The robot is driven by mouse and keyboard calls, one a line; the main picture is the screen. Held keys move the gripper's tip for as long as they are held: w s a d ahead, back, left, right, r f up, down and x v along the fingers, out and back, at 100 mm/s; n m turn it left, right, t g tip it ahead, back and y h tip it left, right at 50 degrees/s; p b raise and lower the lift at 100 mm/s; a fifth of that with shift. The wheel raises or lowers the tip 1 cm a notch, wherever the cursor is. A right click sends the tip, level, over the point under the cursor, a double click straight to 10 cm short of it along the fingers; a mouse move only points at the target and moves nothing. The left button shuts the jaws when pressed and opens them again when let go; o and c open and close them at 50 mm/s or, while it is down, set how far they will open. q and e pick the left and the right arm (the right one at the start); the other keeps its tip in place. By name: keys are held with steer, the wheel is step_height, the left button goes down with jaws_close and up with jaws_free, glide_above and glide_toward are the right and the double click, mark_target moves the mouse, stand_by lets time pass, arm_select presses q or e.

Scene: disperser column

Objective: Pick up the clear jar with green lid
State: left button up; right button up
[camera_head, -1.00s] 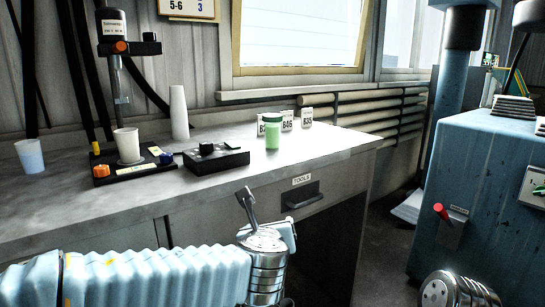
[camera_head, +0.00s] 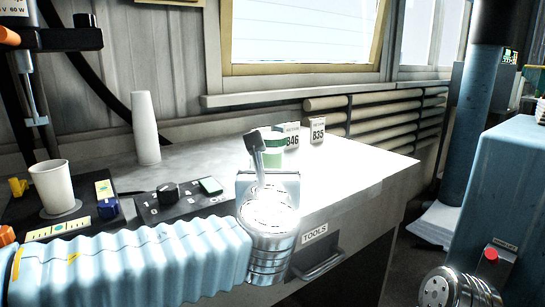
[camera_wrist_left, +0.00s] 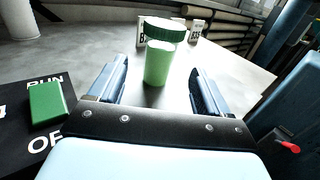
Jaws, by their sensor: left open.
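The jar with the green lid (camera_head: 270,151) stands upright on the bench top, partly hidden behind my left gripper (camera_head: 256,146) in the head view. In the left wrist view the jar (camera_wrist_left: 157,62) shows a light green body and a darker green lid. It stands ahead of the open fingers of my left gripper (camera_wrist_left: 157,88), roughly centred between them. I see no contact between the fingers and the jar. My right gripper is not in view.
Number cards (camera_head: 317,131) stand behind the jar. A black control box (camera_head: 178,200), a stack of white cups (camera_head: 146,128) and a mixer stand with a white cup (camera_head: 52,186) are to the left. The bench's right part is clear. A blue machine (camera_head: 505,200) stands at the right.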

mark_target(270, 155)
arm_select(q)
steer(key=w+p, duration=0.1)
steer(key=w, duration=0.9)
steer(key=w+f+p, duration=0.1)
steer(key=w, duration=0.1)
steer(key=shift+w+d, duration=0.1)
steer(key=shift+d, duration=0.15)
steer(key=shift+c, duration=0.3)
steer(key=c, duration=1.2)
steer(key=shift+c, duration=0.2)
